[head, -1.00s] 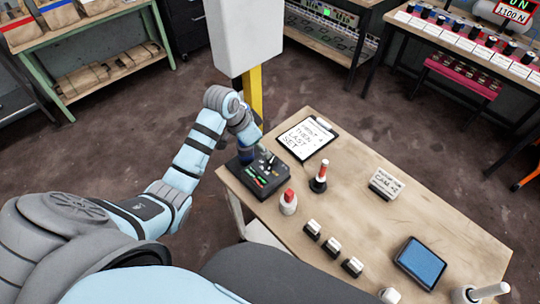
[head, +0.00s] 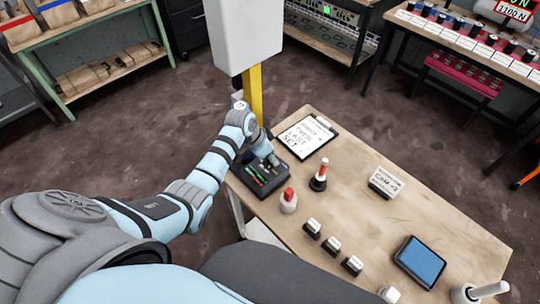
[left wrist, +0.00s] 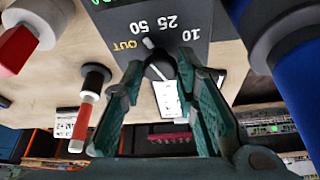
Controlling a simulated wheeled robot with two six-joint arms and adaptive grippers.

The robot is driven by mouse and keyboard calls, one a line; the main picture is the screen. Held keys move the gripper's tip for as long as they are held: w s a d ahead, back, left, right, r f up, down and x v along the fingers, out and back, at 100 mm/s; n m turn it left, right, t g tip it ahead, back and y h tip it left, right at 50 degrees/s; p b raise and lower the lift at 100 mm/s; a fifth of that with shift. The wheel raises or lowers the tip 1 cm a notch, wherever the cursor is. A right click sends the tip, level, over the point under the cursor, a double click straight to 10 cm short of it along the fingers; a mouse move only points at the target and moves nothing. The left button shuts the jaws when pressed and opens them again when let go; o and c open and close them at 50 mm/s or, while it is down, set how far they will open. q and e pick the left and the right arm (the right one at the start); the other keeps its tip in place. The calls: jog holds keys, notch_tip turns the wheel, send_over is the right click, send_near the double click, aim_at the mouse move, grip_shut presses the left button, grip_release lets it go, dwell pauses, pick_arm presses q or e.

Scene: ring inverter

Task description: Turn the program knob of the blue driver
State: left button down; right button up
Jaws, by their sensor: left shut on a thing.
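A dark box (head: 275,192) with small coloured marks stands at the table's left end. In the left wrist view its panel (left wrist: 200,14) reads OUT, 50, 25 and 10 around a dark knob (left wrist: 160,70). A pale mark by the knob lies near OUT and 50. My left gripper (head: 272,160) is over the box and hides part of it. Its green fingers (left wrist: 160,62) are shut on the knob, one each side. A large blue cylinder (left wrist: 300,70) with a dark collar fills the right of the wrist view. My right gripper is not in view.
A clipboard (head: 303,136) lies behind the box. A red-and-white stick on a black base (head: 319,176) and a red-topped white post (head: 288,202) stand right of it. Several small blocks, a CAM-2 sign (head: 384,183) and a blue-screened tablet (head: 421,262) are farther right.

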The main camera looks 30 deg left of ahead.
pick_arm(q)
jog(key=shift+n, duration=0.3)
jog(key=n+y, duration=0.1)
jog(key=n, duration=0.2)
jog(key=shift+d+t, duration=0.2)
jog(key=shift+t, duration=0.2)
jog(key=shift+d+n+y, duration=0.1)
jog(key=shift+n+y, duration=0.9)
jog(key=shift+n, duration=1)
jog(key=c, duration=1.3)
grip_release()
jog(key=v, duration=1.2)
jog(key=shift+w, duration=0.1)
